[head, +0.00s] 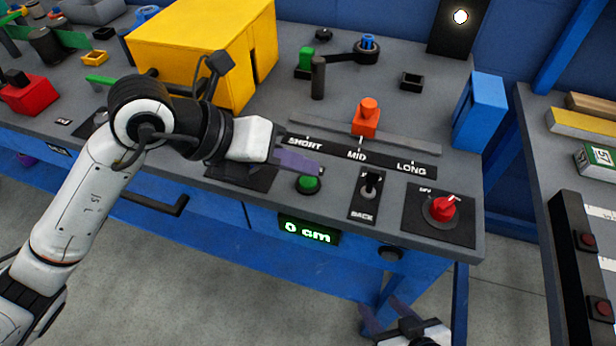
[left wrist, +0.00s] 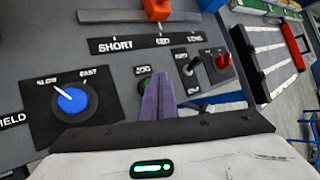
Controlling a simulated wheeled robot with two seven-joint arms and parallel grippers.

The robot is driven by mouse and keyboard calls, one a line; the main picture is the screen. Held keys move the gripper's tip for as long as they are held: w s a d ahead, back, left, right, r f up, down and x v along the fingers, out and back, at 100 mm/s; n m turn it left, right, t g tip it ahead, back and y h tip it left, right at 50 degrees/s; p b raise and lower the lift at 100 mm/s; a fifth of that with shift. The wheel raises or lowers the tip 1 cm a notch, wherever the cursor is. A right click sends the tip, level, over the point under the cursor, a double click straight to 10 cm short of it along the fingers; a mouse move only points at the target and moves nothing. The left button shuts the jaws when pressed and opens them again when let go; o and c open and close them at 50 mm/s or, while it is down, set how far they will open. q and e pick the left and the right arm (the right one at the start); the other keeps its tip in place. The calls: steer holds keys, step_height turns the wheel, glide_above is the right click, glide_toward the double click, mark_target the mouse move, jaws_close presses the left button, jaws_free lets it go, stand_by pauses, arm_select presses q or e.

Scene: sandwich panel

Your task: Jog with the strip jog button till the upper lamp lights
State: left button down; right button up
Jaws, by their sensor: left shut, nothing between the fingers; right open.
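A green button (head: 308,184) sits on the bench's front strip; in the left wrist view the green button (left wrist: 143,84) is partly hidden behind my fingers, under a label that seems to read JOG. My left gripper (head: 318,170) is shut and empty, its fingertips beside and apparently just above the button; I cannot tell whether they touch it. The left fingers (left wrist: 158,82) also show in the wrist view. A round lamp (head: 460,16) on a dark plate at the back looks bright white. The display (head: 308,231) reads 0 cm. My right gripper (head: 380,310) is open, low in front of the bench.
An orange slider block (head: 366,118) stands near MID on the SHORT–LONG scale. A toggle switch (head: 371,187) and a red knob (head: 441,207) lie right of the button. A blue SLOW/FAST knob (left wrist: 71,100) lies left. A yellow box (head: 190,50) stands behind my left arm.

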arm_select(q)
steer(key=shift+f, duration=0.15)
steer(key=shift+f+b, duration=0.35)
steer(key=shift+b, duration=0.05)
